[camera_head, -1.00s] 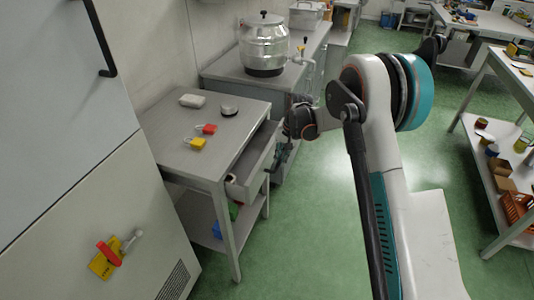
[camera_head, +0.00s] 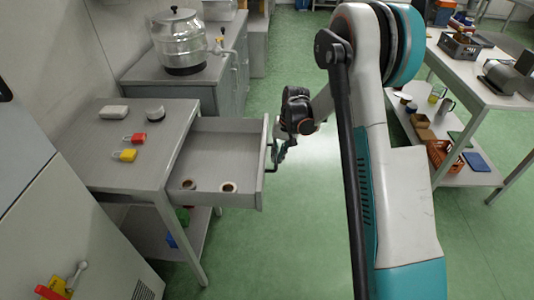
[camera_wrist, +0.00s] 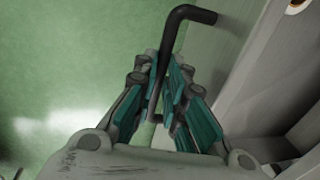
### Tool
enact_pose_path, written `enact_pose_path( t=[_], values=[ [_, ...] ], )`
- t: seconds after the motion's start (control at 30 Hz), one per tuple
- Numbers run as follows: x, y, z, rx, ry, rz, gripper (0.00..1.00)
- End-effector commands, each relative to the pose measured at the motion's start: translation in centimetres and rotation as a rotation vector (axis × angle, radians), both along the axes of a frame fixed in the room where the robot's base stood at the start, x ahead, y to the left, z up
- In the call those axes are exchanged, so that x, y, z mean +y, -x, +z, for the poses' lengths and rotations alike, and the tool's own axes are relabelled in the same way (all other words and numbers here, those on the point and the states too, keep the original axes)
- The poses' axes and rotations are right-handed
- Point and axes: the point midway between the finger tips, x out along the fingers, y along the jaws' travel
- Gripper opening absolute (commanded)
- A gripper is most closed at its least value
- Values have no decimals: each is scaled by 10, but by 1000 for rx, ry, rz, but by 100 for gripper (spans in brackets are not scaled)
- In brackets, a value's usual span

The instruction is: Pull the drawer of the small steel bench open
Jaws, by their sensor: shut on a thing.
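The small steel bench (camera_head: 105,165) stands at the left in the head view. My gripper (camera_head: 279,152) is at the drawer's outer face. In the wrist view my gripper (camera_wrist: 168,112) is shut around the black bar handle (camera_wrist: 172,38). The handle also shows in the head view (camera_head: 267,140). Part of the handle is hidden between the fingers.
A red padlock (camera_head: 136,138), a yellow padlock (camera_head: 124,155), a white block (camera_head: 113,112) and a round puck (camera_head: 155,115) lie on the bench top. A steel vat (camera_head: 180,45) stands behind. A loaded shelf table (camera_head: 480,80) stands at the right. Green floor between is clear.

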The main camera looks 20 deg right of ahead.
Motion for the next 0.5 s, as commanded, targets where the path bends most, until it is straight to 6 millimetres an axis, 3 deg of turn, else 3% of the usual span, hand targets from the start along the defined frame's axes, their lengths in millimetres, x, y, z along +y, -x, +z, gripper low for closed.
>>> enact_pose_path(
  t=[0.5],
  values=[
    [-8,2,0,-1,0,0,0]
  ],
)
